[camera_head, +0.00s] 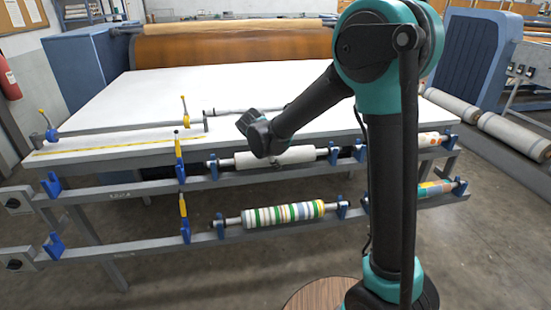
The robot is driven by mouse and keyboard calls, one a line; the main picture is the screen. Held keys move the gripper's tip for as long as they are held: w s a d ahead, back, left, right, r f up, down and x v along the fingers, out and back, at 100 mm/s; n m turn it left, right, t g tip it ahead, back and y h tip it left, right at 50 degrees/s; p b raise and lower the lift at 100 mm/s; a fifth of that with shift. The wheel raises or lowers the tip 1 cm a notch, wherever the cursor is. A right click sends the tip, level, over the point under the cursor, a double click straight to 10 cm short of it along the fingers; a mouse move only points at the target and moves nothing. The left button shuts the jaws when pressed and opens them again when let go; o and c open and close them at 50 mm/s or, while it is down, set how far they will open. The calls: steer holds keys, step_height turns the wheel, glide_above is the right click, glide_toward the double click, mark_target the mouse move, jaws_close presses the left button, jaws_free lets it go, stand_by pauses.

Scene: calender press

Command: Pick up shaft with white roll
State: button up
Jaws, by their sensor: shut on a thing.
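The shaft with the white roll (298,155) lies level along the upper rail at the front of the white table. Its bare metal ends are at the blue holders on both sides; I cannot tell whether they rest in them. My gripper (270,154) reaches down over the left-middle part of the white roll and is shut on it. The fingers are small and dark here, and the wrist hides part of their contact.
A striped roll (283,214) sits on the lower rail (120,246). Colorful rolls (430,139) are at the right. The white table (140,95) lies behind, with yellow-handled clamps (179,146) at left. A blue machine panel (470,60) stands at the back right.

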steer(key=c, duration=0.8)
steer(key=shift+r, duration=0.1)
step_height(320, 180, up, 20)
steer(key=shift+f, duration=0.1)
